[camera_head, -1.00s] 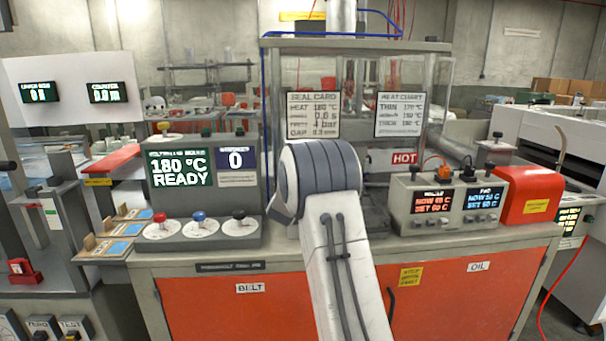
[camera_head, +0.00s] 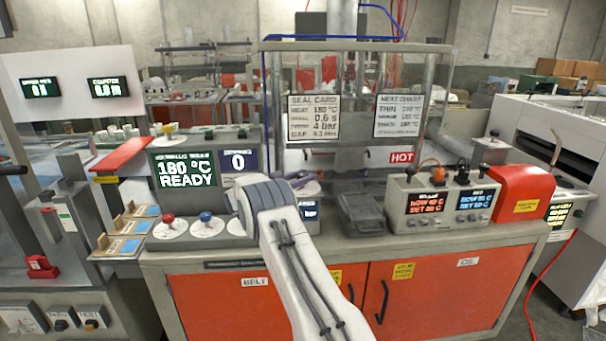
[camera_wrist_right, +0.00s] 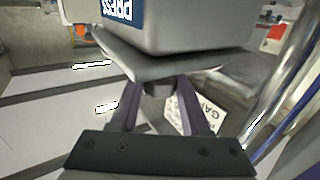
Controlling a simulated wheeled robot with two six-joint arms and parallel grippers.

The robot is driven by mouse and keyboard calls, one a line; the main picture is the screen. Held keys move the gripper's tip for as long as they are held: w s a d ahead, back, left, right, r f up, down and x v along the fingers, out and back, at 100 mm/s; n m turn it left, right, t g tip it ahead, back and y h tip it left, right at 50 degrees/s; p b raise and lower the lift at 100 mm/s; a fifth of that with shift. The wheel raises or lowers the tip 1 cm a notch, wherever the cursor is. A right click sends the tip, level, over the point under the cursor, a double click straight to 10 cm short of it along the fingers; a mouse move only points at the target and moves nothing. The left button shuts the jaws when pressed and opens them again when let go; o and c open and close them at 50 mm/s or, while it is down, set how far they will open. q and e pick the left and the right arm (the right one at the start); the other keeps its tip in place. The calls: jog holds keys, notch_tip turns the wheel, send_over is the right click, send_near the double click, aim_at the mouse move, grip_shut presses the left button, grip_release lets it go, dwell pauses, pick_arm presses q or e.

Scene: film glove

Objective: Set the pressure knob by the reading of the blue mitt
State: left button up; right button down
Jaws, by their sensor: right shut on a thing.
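My right gripper (camera_head: 302,181) reaches over the bench, its purple fingers beside a pale disc and a small unit with a blue label (camera_head: 309,211). In the right wrist view the gripper (camera_wrist_right: 158,88) is shut on a dark knob (camera_wrist_right: 158,91) at a grey box (camera_wrist_right: 190,28) whose blue label reads PRESS upside down. The knob's setting is hidden. The seal card (camera_head: 314,118) shows 180 °C, 0.6 s and 4 bar. The main display (camera_head: 186,173) reads 180 °C READY. I cannot make out a blue mitt. My left gripper is out of view.
Red (camera_head: 168,218) and blue (camera_head: 206,217) knobs stand on white dials left of my arm. A HOT sign (camera_head: 402,157) hangs on the press frame. A dark grey block (camera_head: 360,214) and the grey two-display unit (camera_head: 440,207) stand to the right. A red box (camera_head: 523,192) is beyond.

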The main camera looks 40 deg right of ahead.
jog(key=shift+d+r, duration=0.1)
jog(key=shift+r, duration=0.15)
dwell(0.3)
jog(key=shift+c, duration=1.9)
grip_release()
jog(key=shift+f, duration=0.1)
jog(key=shift+a, duration=0.35)
jog(key=a+b, duration=0.2)
jog(key=a, duration=0.8)
jog(key=shift+g, duration=0.3)
jog(key=shift+d, duration=0.1)
